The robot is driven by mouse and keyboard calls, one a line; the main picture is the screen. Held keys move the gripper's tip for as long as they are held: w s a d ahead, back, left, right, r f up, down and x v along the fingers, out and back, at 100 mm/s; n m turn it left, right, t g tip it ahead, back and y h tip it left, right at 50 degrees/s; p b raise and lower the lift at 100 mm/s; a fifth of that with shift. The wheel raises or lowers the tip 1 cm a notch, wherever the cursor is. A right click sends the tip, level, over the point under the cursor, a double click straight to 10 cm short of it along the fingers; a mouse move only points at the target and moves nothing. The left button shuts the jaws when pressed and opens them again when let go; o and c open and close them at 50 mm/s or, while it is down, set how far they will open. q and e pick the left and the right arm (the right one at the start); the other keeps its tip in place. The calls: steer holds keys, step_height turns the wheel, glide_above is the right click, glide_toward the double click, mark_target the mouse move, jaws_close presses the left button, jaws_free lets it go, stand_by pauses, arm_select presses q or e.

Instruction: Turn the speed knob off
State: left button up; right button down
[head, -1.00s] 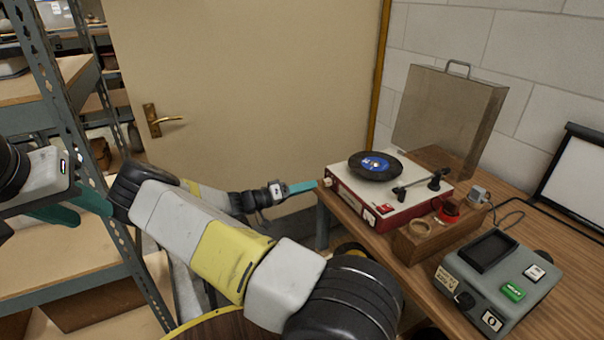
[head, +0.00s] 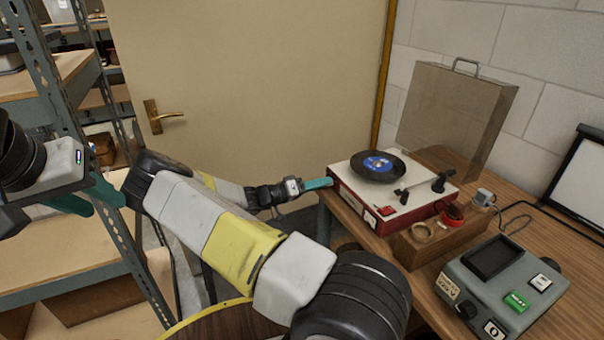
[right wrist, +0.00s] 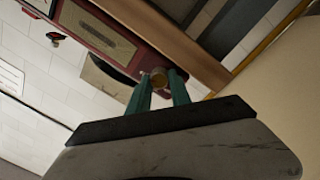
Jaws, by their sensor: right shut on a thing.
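The record player (head: 405,207) has a red body and a pale top, and stands on the wooden table. A black record with a blue label (head: 378,164) lies on it, and a dark tonearm is at its right. In the head view my right gripper (head: 330,183) meets the player's left end. In the right wrist view its teal fingers (right wrist: 160,84) are shut on a small brass-coloured knob (right wrist: 159,76) on the player's red side. The knob's marking is not readable. My left gripper (head: 104,206) is open and empty at the far left, near the shelving.
A wooden block (head: 425,242) with a ring and a red item is in front. A grey device (head: 480,305) with a green button stands at right. Metal shelving (head: 60,110) is at left, a door (head: 250,90) behind.

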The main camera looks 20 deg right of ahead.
steer(key=n, duration=0.8)
steer(key=n+t, duration=0.1)
steer(key=n, duration=1.5)
steer(key=shift+s+f+n+t, duration=0.15)
steer(key=shift+f+n+t, duration=0.15)
steer(key=shift+n, duration=0.1)
stand_by(0.4)
steer(key=c, duration=1.5)
jaws_free()
steer(key=shift+o, duration=0.2)
